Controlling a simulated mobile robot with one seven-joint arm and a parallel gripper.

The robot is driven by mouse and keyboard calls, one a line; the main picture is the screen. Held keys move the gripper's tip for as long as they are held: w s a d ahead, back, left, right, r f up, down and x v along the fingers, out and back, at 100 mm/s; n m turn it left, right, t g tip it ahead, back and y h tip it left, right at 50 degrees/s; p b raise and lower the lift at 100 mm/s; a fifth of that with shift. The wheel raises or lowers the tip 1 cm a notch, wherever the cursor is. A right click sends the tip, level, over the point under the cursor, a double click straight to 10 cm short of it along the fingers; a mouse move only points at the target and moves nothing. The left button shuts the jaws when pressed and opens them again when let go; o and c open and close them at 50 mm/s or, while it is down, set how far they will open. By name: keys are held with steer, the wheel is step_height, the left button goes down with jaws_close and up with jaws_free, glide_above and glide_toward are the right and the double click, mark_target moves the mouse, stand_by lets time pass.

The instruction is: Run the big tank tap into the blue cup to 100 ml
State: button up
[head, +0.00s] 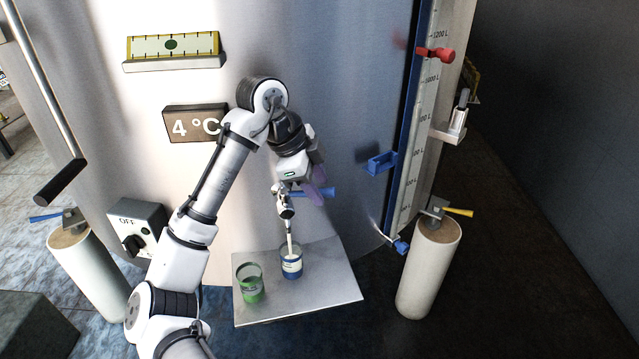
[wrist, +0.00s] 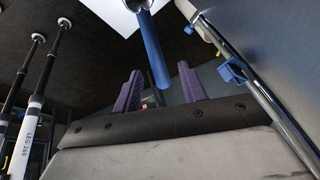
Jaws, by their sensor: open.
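The big tank tap (head: 285,207) sticks out low on the tank front, with a blue lever (head: 322,191) pointing right. A white stream (head: 289,238) runs from its spout into the blue cup (head: 291,270), which stands upright on the tray below. White shows inside the cup, but I cannot read the level. My gripper (head: 318,194) is at the lever. In the wrist view my purple fingers (wrist: 160,88) are apart, with the blue lever (wrist: 154,48) between them. I see a gap on each side of it. My gripper partly hides the tap.
A green cup (head: 250,290) stands left of the blue cup on the metal tray (head: 325,290). A scale with a red marker (head: 435,54) and blue bracket (head: 382,163) stands at right. Posts with small levers flank the tray, left (head: 88,265) and right (head: 428,270).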

steer(key=shift+d+f, duration=0.25)
steer(key=shift+f, duration=0.35)
jaws_close()
